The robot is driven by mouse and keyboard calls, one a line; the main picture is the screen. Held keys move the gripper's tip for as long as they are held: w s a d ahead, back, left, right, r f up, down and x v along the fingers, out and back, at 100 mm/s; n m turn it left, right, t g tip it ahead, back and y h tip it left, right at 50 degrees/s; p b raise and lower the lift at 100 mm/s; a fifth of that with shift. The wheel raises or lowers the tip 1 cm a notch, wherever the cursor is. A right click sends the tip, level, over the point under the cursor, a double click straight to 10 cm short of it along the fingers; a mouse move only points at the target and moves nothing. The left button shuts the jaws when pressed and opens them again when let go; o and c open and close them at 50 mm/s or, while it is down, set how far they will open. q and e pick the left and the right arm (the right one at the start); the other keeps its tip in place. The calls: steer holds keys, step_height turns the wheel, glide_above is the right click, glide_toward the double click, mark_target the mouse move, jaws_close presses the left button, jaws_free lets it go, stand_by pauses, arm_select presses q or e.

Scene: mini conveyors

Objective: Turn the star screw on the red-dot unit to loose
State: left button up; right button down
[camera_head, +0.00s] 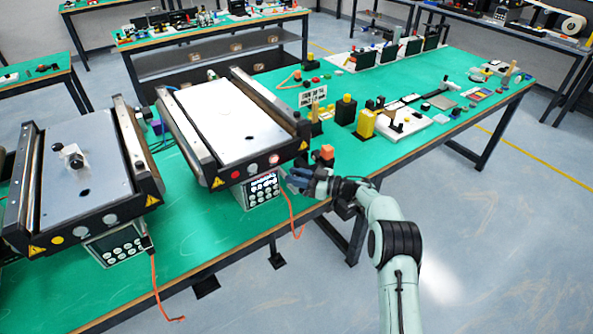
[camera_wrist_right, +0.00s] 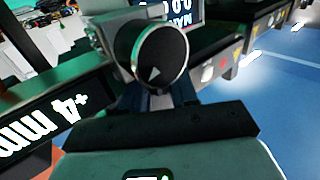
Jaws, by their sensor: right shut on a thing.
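The red-dot unit is the right-hand mini conveyor (camera_head: 222,118), with a red dot (camera_head: 236,174) on its black front face. My right gripper (camera_head: 303,180) is at this unit's front right corner, beside its control box (camera_head: 258,192). In the right wrist view a round black knob (camera_wrist_right: 160,57) with a white pointer stands at a silver block, right between my blue fingers (camera_wrist_right: 160,98). It appears to be the star screw, and the gripper is shut on it. In the head view the gripper hides the knob. My left gripper is not in view.
A second conveyor (camera_head: 75,170) with a yellow dot stands at the left. A yellow bottle-like part (camera_head: 366,122) and small parts stand farther right. An orange cable (camera_head: 290,215) hangs over the green table's front edge.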

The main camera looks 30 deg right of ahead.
steer(key=shift+r, duration=0.1)
stand_by(0.3)
steer(key=c, duration=1.2)
jaws_free()
